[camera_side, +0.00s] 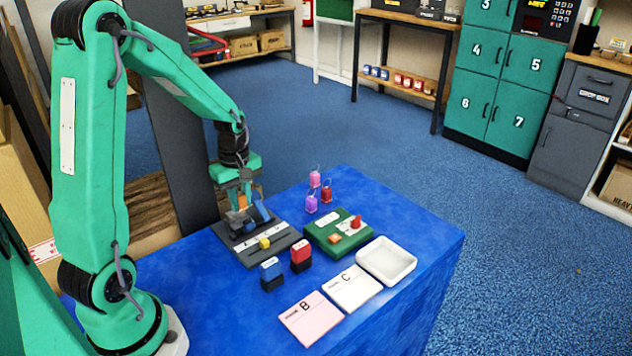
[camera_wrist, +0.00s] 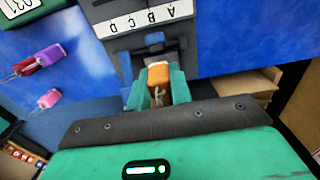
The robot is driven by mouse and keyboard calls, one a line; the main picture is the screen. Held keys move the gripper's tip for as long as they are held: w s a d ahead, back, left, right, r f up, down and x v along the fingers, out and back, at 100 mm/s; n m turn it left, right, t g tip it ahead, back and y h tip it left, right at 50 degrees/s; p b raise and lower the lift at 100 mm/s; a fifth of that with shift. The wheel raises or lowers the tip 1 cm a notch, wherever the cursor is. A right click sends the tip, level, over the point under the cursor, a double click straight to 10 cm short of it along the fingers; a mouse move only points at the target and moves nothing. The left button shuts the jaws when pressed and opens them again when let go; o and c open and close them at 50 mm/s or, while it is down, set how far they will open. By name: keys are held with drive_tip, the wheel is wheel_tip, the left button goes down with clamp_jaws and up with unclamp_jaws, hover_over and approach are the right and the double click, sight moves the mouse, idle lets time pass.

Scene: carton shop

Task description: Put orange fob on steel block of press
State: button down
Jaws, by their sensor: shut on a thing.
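My gripper (camera_wrist: 160,87) is shut on the orange fob (camera_wrist: 158,74), which sits between the two green fingers in the wrist view. In the side view the orange fob (camera_side: 243,201) shows only as a small patch at my gripper (camera_side: 245,205). The press (camera_side: 262,243) is a dark grey device with a white lettered strip and a yellow slider. The fob is over or at the press's back part, close to its dark block (camera_wrist: 155,42). I cannot tell whether the fob touches the block, as the fingers hide the contact.
A green board (camera_side: 338,246) with a red piece stands right of the press. Pink and purple fobs (camera_side: 312,203) lie behind it. Two stamps (camera_side: 301,256), cards B (camera_side: 311,318) and C (camera_side: 352,288), and a white tray (camera_side: 386,262) are towards the front.

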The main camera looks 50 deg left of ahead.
drive_tip(key=shift+a+f, duration=0.5)
drive_tip(key=shift+a, duration=0.35)
drive_tip(key=shift+f, duration=2)
drive_tip(key=shift+f, duration=0.15)
drive_tip(key=c, duration=1.3)
unclamp_jaws()
drive_tip(key=shift+o, duration=0.2)
wheel_tip(320, 180, up, 12)
drive_tip(key=shift+r, duration=0.2)
drive_tip(key=shift+d, duration=0.1)
